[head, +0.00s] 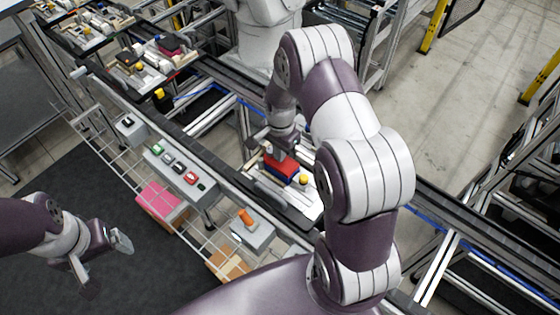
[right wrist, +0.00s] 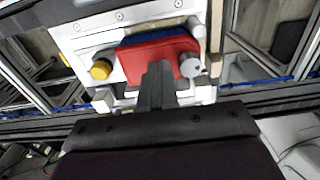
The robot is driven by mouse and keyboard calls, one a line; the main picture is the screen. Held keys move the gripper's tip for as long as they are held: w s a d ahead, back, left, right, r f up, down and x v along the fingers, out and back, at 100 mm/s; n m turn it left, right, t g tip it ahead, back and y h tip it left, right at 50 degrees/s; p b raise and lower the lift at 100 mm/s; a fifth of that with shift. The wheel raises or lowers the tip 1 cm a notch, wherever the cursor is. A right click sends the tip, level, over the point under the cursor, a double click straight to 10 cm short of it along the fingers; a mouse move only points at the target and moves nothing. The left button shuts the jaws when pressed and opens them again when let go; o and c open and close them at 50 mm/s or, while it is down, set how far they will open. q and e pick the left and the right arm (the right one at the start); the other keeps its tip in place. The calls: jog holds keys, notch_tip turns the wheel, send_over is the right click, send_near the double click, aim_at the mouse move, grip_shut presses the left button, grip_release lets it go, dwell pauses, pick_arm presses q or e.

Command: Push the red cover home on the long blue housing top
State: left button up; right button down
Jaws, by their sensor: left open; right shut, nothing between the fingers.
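The red cover (head: 281,164) lies on the blue housing (head: 299,176), which sits on a pallet fixture on the conveyor in the head view. My left gripper (head: 102,262) is open and empty, away at the lower left.
A yellow knob (right wrist: 101,69) and a grey cylinder (right wrist: 190,67) flank the cover on the pallet. A button panel (head: 180,170), a pink-topped box (head: 160,201) and an orange item on a grey box (head: 246,218) stand nearer. Other loaded pallets (head: 150,60) stand further up the line.

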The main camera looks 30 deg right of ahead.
jog(key=shift+f, duration=0.45)
jog(key=shift+f, duration=0.1)
dwell(0.4)
notch_tip(320, 180, up, 7)
jog(key=p, duration=0.5)
dwell(0.5)
